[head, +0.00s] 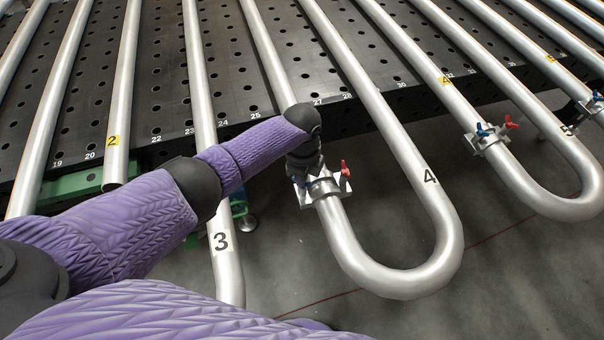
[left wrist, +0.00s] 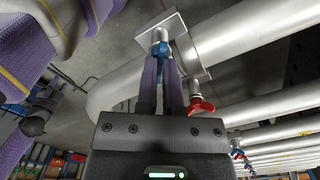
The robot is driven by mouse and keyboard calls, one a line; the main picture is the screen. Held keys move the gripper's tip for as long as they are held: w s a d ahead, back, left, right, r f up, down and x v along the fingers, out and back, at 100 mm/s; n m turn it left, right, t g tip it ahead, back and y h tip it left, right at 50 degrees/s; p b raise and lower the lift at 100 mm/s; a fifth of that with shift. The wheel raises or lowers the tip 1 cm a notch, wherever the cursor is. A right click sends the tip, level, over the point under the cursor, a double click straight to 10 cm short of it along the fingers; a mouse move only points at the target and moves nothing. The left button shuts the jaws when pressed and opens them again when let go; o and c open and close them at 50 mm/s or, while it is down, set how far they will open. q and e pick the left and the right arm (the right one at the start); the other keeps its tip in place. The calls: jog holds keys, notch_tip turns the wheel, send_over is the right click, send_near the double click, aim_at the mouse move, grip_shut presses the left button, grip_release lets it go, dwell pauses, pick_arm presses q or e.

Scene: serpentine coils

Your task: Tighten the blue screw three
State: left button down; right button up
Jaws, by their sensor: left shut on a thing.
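A metal clamp (head: 325,188) sits on the near end of the U-shaped tube marked 4 (head: 430,176). The clamp has a blue screw on its left and a red screw (head: 345,170) on its right. My left gripper (head: 304,172) is over the clamp's left side and hides most of the blue screw in the head view. In the left wrist view the blue screw (left wrist: 161,62) is between the fingers of the left gripper (left wrist: 162,80), which is shut on it. The red screw (left wrist: 200,105) stands beside the fingers, apart from them. My right gripper is not in view.
Another clamp (head: 487,137) with a blue and a red screw is on the tube to the right. A perforated dark table (head: 230,75) carries several parallel tubes. The tube marked 3 (head: 221,243) passes close to my left forearm. Open floor shows below the bends.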

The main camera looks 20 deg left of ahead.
pick_arm(q)
jog(key=m, duration=0.4)
jog(key=shift+w+r, duration=0.1)
jog(key=shift+r, duration=0.05)
jog(key=shift+m+b, duration=0.45)
jog(key=shift+m, duration=1.65)
jog(key=c, duration=0.8)
grip_release()
jog(key=shift+o, duration=0.2)
notch_tip(320, 180, up, 10)
jog(key=p, duration=0.2)
jog(key=shift+p, duration=0.35)
